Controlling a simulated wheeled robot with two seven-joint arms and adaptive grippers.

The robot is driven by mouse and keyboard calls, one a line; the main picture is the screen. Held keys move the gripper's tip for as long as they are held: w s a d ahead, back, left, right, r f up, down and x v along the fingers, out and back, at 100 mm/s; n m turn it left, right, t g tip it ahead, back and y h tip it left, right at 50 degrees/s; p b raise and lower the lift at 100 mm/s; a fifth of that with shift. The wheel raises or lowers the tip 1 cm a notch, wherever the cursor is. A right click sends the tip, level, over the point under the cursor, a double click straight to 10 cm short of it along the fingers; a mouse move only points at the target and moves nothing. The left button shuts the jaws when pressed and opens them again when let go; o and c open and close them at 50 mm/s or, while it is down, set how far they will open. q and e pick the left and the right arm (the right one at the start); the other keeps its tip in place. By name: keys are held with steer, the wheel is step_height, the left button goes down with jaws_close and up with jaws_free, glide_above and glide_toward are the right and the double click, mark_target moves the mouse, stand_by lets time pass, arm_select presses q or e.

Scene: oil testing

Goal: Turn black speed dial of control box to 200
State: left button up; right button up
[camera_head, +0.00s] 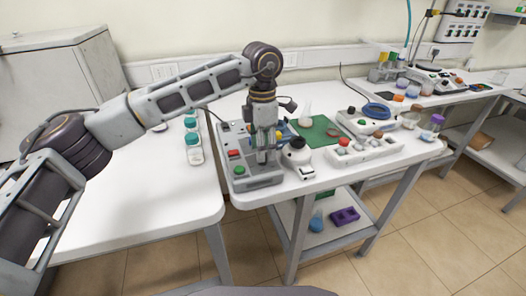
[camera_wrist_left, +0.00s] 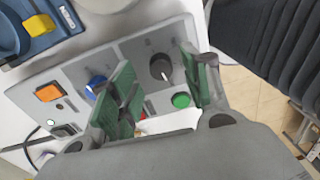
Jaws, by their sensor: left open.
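The control box (camera_head: 240,170) is a grey panel near the front left corner of the right-hand table. In the left wrist view, its black speed dial (camera_wrist_left: 160,68) has a pale pointer mark and appears between the fingers. My left gripper (camera_head: 263,157) points down over the box, hiding the dial in the head view. In the left wrist view the left gripper (camera_wrist_left: 157,62) is open, its green-padded fingers apart on either side of the dial. I cannot tell whether they touch it. The dial's reading is not legible. My right gripper is not in view.
On the panel, a blue knob (camera_wrist_left: 96,86), an orange switch (camera_wrist_left: 48,92) and a green button (camera_wrist_left: 181,100) lie near the dial. A white round-topped device (camera_head: 297,153) stands close to the right of the box. Bottles (camera_head: 193,148) stand on the left table.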

arm_select(q)
step_height(320, 180, up, 10)
steer(key=shift+w+f, duration=0.15)
steer(key=shift+w, duration=0.05)
stand_by(0.6)
step_height(320, 180, up, 22)
steer(key=p, duration=2.2)
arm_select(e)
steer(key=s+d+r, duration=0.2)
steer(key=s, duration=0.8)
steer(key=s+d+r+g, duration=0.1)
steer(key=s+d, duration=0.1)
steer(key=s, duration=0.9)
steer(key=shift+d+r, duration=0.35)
